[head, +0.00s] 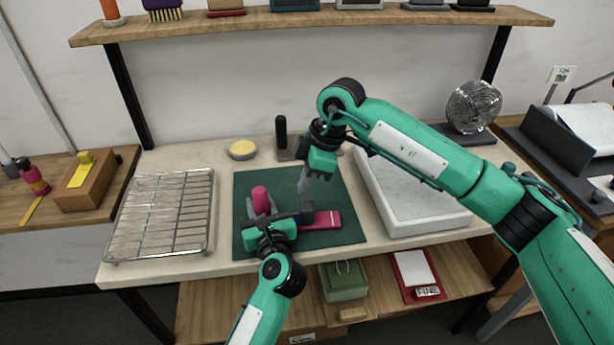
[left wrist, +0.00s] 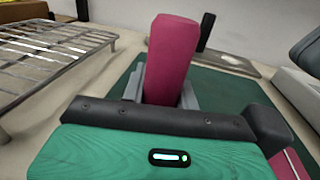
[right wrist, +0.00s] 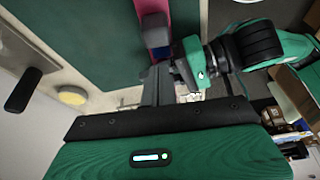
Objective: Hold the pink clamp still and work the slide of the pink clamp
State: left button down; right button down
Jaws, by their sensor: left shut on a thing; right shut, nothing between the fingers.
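The pink clamp lies on the dark green mat (head: 345,205). Its upright pink part (head: 260,199) stands at the left, and its pink bar (head: 328,219) extends right past a dark block (head: 306,213). My left gripper (head: 262,208) is shut on the upright pink part, which also shows between the fingers in the left wrist view (left wrist: 172,60). My right gripper (head: 302,184) is shut and empty, tips pointing down above the mat behind the dark block. In the right wrist view its grey fingers (right wrist: 157,85) hide part of the clamp; whether they touch it I cannot tell.
A wire rack (head: 165,215) stands left of the mat and a white tray (head: 420,215) right of it. Behind are a yellow round thing (head: 242,150) and a black upright handle (head: 281,138). A shelf (head: 300,18) runs above. The mat's back area is clear.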

jog(key=x, duration=0.6)
jog(key=shift+f, duration=0.15)
jog(key=d, duration=0.5)
jog(key=shift+w+d, duration=0.2)
jog(key=shift+w, duration=0.1)
jog(key=v, duration=1)
